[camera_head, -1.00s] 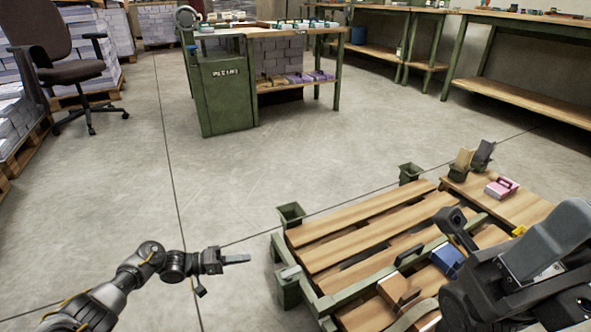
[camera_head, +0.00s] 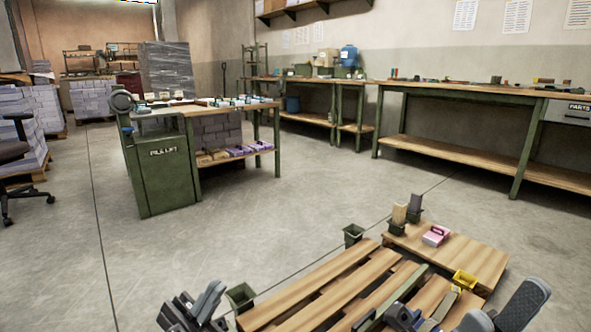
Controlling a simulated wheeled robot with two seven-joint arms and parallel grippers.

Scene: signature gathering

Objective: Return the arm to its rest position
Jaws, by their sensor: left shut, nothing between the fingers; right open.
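My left gripper (camera_head: 196,305) is at the bottom of the head view, left of the wooden slatted pallet (camera_head: 330,284). It is shut and empty, and the rest of its arm is below the frame. My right arm shows at the bottom right corner, over the near right part of the pallet. My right gripper (camera_head: 400,318) shows only partly at the bottom edge, with dark parts over the slats. Its fingertips are hard to make out.
A pink object (camera_head: 436,235) and a yellow bin (camera_head: 465,280) rest on the wooden board at right. The floor between is clear.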

